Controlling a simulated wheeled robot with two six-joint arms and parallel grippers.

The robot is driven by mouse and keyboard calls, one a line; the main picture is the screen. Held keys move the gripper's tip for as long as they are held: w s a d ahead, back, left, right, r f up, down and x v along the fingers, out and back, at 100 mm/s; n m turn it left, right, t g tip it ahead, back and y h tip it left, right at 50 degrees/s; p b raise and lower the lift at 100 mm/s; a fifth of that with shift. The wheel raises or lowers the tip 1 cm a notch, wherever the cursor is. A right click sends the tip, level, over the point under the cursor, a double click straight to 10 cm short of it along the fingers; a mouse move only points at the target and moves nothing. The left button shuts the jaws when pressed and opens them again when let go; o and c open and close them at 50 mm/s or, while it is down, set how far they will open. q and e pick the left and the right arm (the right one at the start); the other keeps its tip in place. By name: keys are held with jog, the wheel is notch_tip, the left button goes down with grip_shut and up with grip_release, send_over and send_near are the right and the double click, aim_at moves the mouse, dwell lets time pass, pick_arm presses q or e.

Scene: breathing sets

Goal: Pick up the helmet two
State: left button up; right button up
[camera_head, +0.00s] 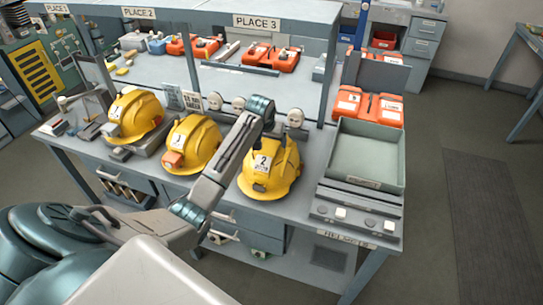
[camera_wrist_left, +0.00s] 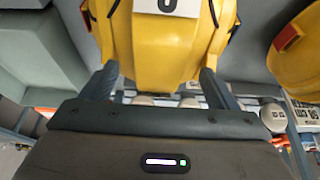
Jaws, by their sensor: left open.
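Helmet two (camera_head: 268,172) is a yellow helmet with a white label marked 2. It sits on the bench's front right, left of the grey-green tray. My left arm reaches across the bench, and its wrist is over the back of this helmet. In the left wrist view the yellow helmet (camera_wrist_left: 165,45) fills the top centre, its white label cut off by the edge. My left gripper (camera_wrist_left: 156,78) is open, with one finger on each side of the helmet's near part. I cannot tell whether the fingers touch it. The fingertips are hidden in the head view. My right gripper is not in view.
Two other yellow helmets, a middle one (camera_head: 201,140) and a left one (camera_head: 139,112), stand left along the bench. The empty tray (camera_head: 367,183) is close on the right. Round white pieces (camera_head: 295,118) and shelf posts stand behind. Orange cases (camera_head: 368,104) lie beyond the tray.

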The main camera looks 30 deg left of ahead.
pick_arm(q)
jog(key=shift+x, duration=1.25)
jog(key=c, duration=1.7)
jog(key=shift+r, duration=0.1)
